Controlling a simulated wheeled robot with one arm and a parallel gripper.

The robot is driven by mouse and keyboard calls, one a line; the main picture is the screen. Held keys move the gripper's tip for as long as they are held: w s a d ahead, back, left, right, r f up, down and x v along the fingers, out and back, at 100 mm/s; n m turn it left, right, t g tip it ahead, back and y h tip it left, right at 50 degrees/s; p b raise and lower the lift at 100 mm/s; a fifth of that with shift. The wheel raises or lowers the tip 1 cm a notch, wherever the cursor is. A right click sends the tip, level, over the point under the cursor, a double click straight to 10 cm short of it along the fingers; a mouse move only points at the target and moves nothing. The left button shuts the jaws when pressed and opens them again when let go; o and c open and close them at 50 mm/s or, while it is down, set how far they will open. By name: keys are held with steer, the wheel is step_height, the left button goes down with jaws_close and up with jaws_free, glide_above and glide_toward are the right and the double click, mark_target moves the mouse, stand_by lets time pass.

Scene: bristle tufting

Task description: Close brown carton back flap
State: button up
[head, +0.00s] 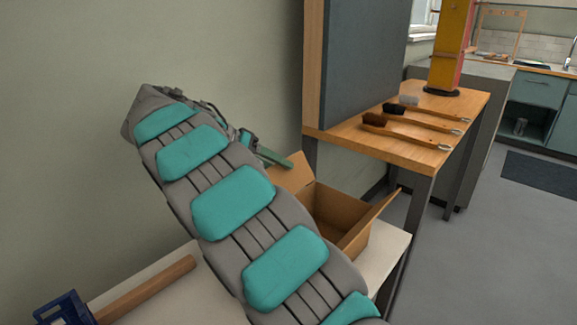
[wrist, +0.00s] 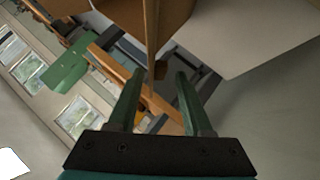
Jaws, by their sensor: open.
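The brown carton (head: 342,215) stands open on a pale tabletop, with its inside visible. One flap (head: 292,174) stands up at its left rear, and another (head: 384,206) sticks out at its right. My gripper (head: 275,157) is just behind and left of the rear flap, partly hidden by my arm. In the wrist view my gripper (wrist: 158,76) is open, its two green fingers apart. A thin brown panel edge (wrist: 151,40) shows just beyond and between the fingertips; I cannot tell whether they touch it.
A wooden bench (head: 420,145) with several brushes (head: 410,125) and a dark upright panel (head: 362,65) stands right of the carton. A wooden roller (head: 150,288) and a blue object (head: 62,308) lie at the lower left.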

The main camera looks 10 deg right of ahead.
steer(key=shift+d+f, duration=0.15)
jaws_close()
stand_by(0.4)
stand_by(1.0)
